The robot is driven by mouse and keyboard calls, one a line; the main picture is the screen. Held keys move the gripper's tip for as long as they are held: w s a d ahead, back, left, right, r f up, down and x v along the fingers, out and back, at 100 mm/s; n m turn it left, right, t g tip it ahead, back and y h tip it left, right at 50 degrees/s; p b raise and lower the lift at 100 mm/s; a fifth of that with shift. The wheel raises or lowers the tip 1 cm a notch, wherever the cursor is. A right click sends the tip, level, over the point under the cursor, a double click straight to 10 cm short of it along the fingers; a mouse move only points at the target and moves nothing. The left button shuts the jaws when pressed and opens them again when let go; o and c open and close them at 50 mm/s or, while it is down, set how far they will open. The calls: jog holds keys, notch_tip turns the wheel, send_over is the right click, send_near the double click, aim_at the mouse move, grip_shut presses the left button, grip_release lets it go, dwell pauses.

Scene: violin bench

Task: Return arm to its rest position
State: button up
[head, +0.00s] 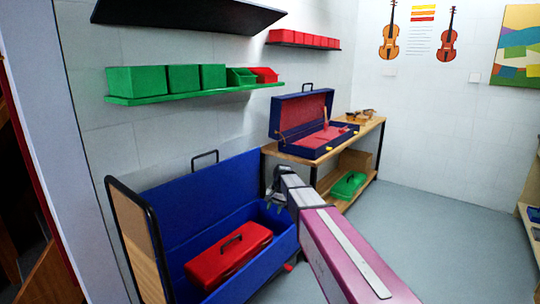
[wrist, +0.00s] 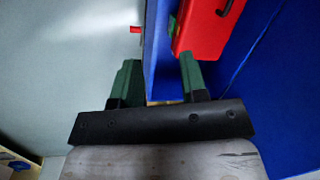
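My arm reaches from the lower right of the head view towards the big blue chest (head: 284,244). My gripper (head: 275,192) is at the chest's right end, over or near its rim; the exact height is hard to tell. In the wrist view my gripper (wrist: 158,75) shows two green fingers well apart, with nothing held. The chest's blue wall (wrist: 158,40) runs below and between them. A red toolbox (head: 228,255) with a dark handle lies inside the chest, and it also shows in the wrist view (wrist: 203,28).
A wooden bench (head: 318,152) behind the chest bears an open blue case (head: 290,136). A green box (head: 348,185) sits on its lower shelf. Green bins (head: 137,80) stand on a wall shelf above. Grey floor (head: 440,230) to the right is clear.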

jog(key=s+d+f+n, duration=0.1)
jog(key=s+d+f, duration=0.2)
jog(key=s+d, duration=0.2)
jog(key=s+d+f+n+h, duration=0.1)
jog(key=s+d+f, duration=0.2)
jog(key=s, duration=0.9)
jog(key=s+d+f+n+h, duration=0.1)
jog(key=s+d+f, duration=0.2)
jog(key=s+d, duration=0.5)
jog(key=shift+s+d+f+n, duration=0.35)
jog(key=shift+d+f+n, duration=0.05)
jog(key=shift+d, duration=0.25)
